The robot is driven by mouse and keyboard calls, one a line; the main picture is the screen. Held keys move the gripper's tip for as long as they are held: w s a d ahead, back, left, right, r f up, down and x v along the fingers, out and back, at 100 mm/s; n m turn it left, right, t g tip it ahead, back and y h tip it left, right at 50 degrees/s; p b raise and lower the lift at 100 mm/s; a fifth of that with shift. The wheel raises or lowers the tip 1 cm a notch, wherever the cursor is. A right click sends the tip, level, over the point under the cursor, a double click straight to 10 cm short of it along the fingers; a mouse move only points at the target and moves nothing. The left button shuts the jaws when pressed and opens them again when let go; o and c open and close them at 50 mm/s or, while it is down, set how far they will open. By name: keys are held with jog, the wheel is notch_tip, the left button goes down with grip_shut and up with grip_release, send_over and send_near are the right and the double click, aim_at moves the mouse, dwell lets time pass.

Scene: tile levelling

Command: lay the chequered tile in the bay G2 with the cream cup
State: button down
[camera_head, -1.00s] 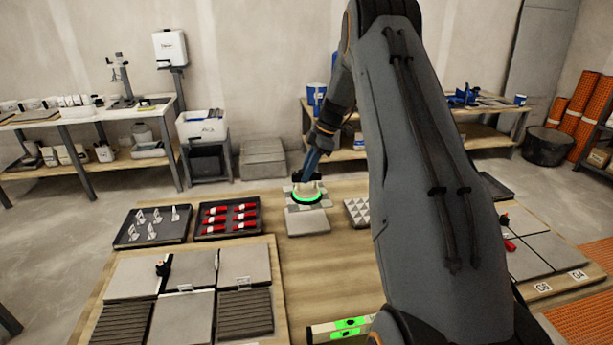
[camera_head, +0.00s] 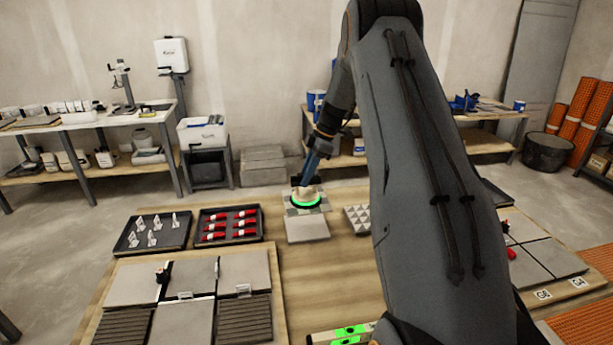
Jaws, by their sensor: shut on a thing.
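My gripper (camera_head: 312,179) is shut on the cream cup (camera_head: 307,192), which has a glowing green ring around its lower rim. The cup is upright on top of the chequered tile (camera_head: 293,210), covering much of it. The tile shows grey and pale squares at the back middle of the wooden table, right behind a plain grey tile (camera_head: 307,230). I cannot tell whether the chequered tile is raised off what is below it. No label reading G2 can be made out; my arm hides part of the right-hand board.
A left board (camera_head: 190,290) holds grey and ribbed tiles with clips. Behind it are a tray of white clips (camera_head: 152,232) and a tray of red wedges (camera_head: 229,225). A triangle-patterned tile (camera_head: 357,219) lies right of the cup. A level (camera_head: 340,334) with green vials lies in front.

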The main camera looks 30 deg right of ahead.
jog(key=s+a+b, duration=0.2)
jog(key=s+a, duration=2.4)
jog(key=a, duration=0.5)
jog(key=shift+s+b, duration=0.35)
jog(key=shift+s, duration=0.05)
dwell(0.6)
notch_tip(320, 180, down, 6)
jog(key=b, duration=0.8)
jog(key=shift+f, duration=0.25)
dwell(2.6)
